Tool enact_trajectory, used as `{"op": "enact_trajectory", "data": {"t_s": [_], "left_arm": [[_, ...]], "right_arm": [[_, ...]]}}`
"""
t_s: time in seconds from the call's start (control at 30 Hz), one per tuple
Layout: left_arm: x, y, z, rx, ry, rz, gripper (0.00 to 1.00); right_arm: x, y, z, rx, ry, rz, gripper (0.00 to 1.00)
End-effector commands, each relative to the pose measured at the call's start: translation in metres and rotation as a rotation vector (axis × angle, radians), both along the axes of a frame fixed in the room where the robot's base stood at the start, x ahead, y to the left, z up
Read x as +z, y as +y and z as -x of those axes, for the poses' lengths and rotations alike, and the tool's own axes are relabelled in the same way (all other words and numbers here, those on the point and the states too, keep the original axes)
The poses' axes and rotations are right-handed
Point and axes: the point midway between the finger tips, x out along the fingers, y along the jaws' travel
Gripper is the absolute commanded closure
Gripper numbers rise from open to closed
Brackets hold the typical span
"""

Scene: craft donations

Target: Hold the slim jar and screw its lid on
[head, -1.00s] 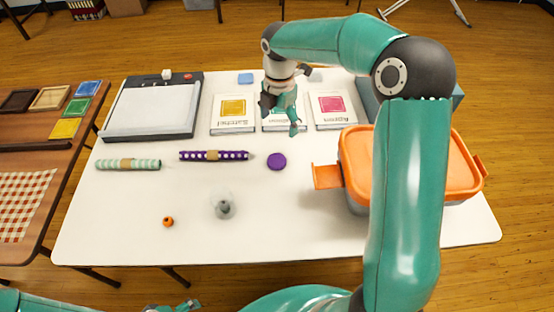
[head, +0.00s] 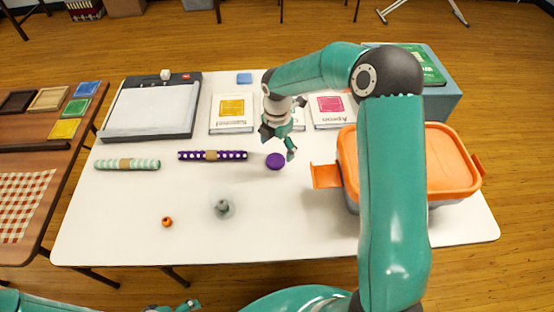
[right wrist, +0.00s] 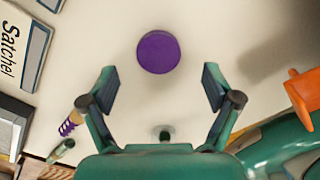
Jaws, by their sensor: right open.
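The purple lid (head: 275,161) lies flat on the white table. In the right wrist view the lid (right wrist: 158,52) shows whole, just past my fingertips and between their lines. My right gripper (head: 278,148) is open and empty above the table just behind the lid; it also shows in the right wrist view (right wrist: 162,88). The slim jar (head: 222,208) looks clear with something grey in it, and stands to the front left of the lid, with no lid on it. My left gripper (head: 172,307) barely shows at the bottom edge; its jaws are unclear.
A grey box with an orange lid (head: 459,165) and an orange flap (head: 326,176) stands to the right. A purple dotted roll (head: 235,155), a mint roll (head: 112,164) and a small orange piece (head: 167,221) lie left. A paper trimmer (head: 150,108) and booklets are behind. The front middle is clear.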

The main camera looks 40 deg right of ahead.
Motion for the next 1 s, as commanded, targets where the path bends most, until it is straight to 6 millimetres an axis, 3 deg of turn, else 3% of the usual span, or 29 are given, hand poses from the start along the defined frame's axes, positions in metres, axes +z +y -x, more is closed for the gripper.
{"op": "enact_trajectory", "data": {"t_s": [0.3,0.7,0.73,1.0], "left_arm": [[0.006,0.0,0.0,0.0,0.0,0.0,0.12],[0.006,0.0,0.0,0.0,0.0,0.0,0.12],[0.006,0.0,0.0,0.0,0.0,0.0,0.12],[0.006,0.0,0.0,0.0,0.0,0.0,0.12]], "right_arm": [[-0.042,0.006,0.001,0.0,0.003,0.0,0.11],[-0.046,0.006,0.001,0.001,0.001,0.0,0.11],[-0.046,0.006,0.001,0.001,0.001,0.0,0.13],[-0.046,0.006,0.001,0.001,0.001,0.0,0.55]]}}
